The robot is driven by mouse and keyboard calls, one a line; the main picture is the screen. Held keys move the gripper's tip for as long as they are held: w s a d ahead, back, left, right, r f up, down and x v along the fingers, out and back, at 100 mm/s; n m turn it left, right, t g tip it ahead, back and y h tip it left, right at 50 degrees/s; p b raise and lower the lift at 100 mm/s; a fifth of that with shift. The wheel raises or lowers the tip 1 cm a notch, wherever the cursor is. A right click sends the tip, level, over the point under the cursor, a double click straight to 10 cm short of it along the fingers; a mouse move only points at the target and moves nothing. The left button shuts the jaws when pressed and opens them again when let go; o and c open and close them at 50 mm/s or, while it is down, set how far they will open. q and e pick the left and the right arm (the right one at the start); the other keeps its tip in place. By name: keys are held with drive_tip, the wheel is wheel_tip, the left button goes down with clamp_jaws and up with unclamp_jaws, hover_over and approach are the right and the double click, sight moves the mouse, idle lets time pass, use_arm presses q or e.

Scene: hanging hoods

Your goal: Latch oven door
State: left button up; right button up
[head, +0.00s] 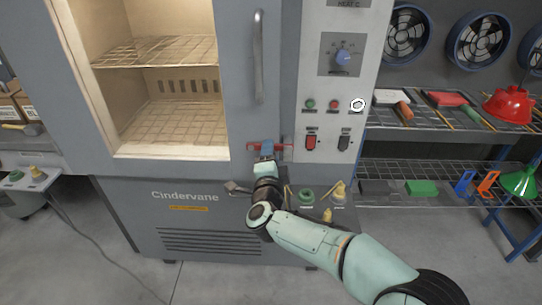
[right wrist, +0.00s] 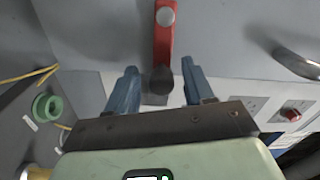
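The grey Cindervane oven has a door (head: 236,70) with a lit window (head: 160,75) and a vertical metal handle (head: 258,57). The door looks shut, though I cannot tell if it is fully flush. A red latch (head: 283,149) sits low at the door's right edge. In the right wrist view the red latch lever (right wrist: 164,42) has a grey pivot and a dark knob (right wrist: 161,79). My right gripper (head: 266,147) is at the latch. Its blue fingers (right wrist: 158,72) are open, one on each side of the knob, with gaps visible. My left gripper is out of view.
A wire shelf (head: 440,125) with tools stands at right. A side table (head: 30,178) is at left.

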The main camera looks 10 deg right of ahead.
drive_tip(key=shift+s, duration=0.1)
use_arm(q)
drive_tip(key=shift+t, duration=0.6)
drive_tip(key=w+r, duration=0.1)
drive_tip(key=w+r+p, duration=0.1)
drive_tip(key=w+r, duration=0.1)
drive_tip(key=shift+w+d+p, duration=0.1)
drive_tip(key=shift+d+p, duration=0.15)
drive_tip(key=shift+p, duration=0.05)
use_arm(e)
drive_tip(key=v, duration=1.3)
drive_tip(key=shift+r, duration=0.1)
